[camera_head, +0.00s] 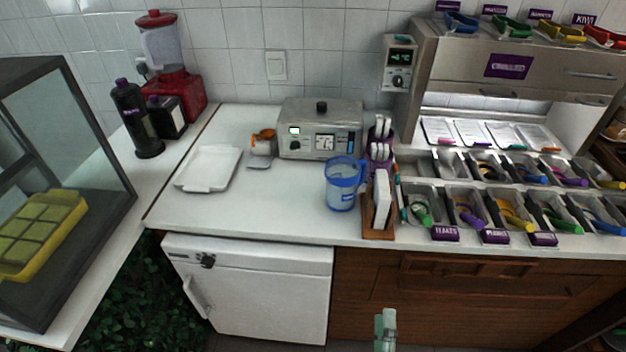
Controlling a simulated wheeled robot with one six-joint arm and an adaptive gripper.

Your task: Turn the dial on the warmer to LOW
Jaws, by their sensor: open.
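A silver metal box with a black knob on its lid (320,130), likely the warmer, stands on the counter against the tiled wall. Its front has a small lit display, a dark round dial (295,146), a white panel and an orange mark. The dial's setting and lettering are too small to read. My gripper (386,322) shows at the bottom edge, in front of the counter and well apart from the box. It is open, and nothing shows in it.
A blue jug (341,186) stands in front of the box's right side, with a wooden holder (378,232) beside it. A wall controller (399,66) also has a dial. A white tray (208,168) lies left; topping bins fill the right.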

